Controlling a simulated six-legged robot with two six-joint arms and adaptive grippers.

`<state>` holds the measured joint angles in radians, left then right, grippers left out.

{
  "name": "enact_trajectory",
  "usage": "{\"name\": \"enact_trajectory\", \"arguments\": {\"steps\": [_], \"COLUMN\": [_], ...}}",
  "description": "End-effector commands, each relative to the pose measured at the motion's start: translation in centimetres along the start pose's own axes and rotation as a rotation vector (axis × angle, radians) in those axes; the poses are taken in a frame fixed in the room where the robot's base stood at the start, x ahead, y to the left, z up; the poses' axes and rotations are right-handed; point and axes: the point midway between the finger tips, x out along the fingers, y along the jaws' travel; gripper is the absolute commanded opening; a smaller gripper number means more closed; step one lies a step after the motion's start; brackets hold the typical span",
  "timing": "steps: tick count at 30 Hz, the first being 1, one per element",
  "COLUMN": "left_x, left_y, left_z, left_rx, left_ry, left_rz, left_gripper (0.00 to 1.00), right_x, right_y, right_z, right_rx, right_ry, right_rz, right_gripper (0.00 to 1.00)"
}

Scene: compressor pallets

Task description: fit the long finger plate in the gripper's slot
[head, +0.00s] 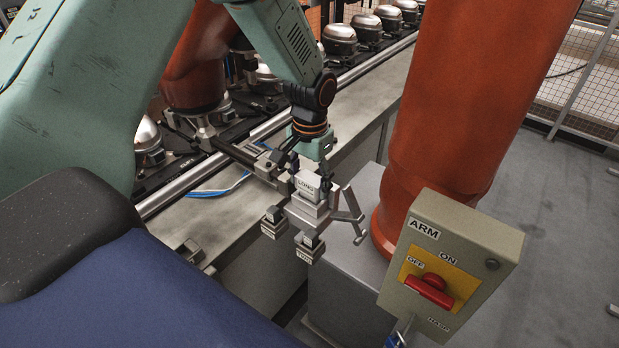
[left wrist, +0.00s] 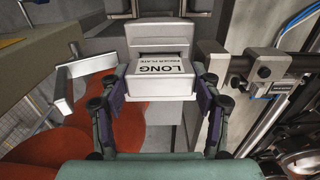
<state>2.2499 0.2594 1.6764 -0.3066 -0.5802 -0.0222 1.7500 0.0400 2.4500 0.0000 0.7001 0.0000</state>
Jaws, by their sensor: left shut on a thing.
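The long finger plate is a pale block marked LONG (head: 308,187); its label LONG FINGER PLATE reads upside down in the left wrist view (left wrist: 158,72). My left gripper (head: 310,176) is shut on it, with a finger on each side of the block in the left wrist view (left wrist: 160,88). The plate's far end meets a grey housing (left wrist: 158,31), where a dark slot opening shows. I cannot tell how deep the plate sits in it. In the head view this grey gripper (head: 311,208) has a bent finger (head: 350,214) on its right. My right gripper is not in view.
Small labelled blocks (head: 310,247) (head: 272,223) hang at the grey gripper's front left. A switch box marked ARM (head: 465,250) with a red handle (head: 429,290) stands in front of a thick orange column (head: 452,110). Compressors line the conveyor behind.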

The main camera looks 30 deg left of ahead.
Motion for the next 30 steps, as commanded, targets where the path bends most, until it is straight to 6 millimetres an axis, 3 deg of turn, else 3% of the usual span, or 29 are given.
{"name": "enact_trajectory", "arguments": {"steps": [24, 25, 30], "left_x": [1.8, 1.8, 1.7], "left_y": [0.0, 0.0, 0.0], "left_z": [0.0, 0.0, 0.0], "left_rx": [0.0, 0.0, 0.0], "left_ry": [0.0, 0.0, 0.0], "left_rz": [0.0, 0.0, 0.0], "left_gripper": [0.13, 0.64, 0.79], "right_x": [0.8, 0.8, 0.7], "right_y": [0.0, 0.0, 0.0], "right_z": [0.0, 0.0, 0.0], "right_rx": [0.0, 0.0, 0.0], "right_ry": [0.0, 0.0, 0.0], "right_rz": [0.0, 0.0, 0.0], "right_gripper": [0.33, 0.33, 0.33]}}
